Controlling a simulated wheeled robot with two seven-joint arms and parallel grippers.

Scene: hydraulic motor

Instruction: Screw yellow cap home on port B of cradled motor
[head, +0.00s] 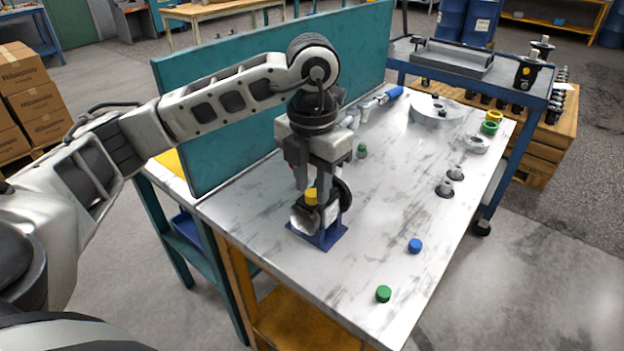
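The yellow cap (311,197) is on top of the motor, seemingly upright over a port; the port itself and any thread are hidden. My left gripper (312,192) points down from above, with one finger on each side of the yellow cap. No gap shows between fingers and cap, so it looks shut on it. My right gripper is not in view.
A blue cap (415,246) and a green cap (383,293) lie at the front right. Grey fittings (446,187), a round metal plate (437,110) and yellow and green rings (490,127) are farther back. A teal panel (235,120) borders the left side.

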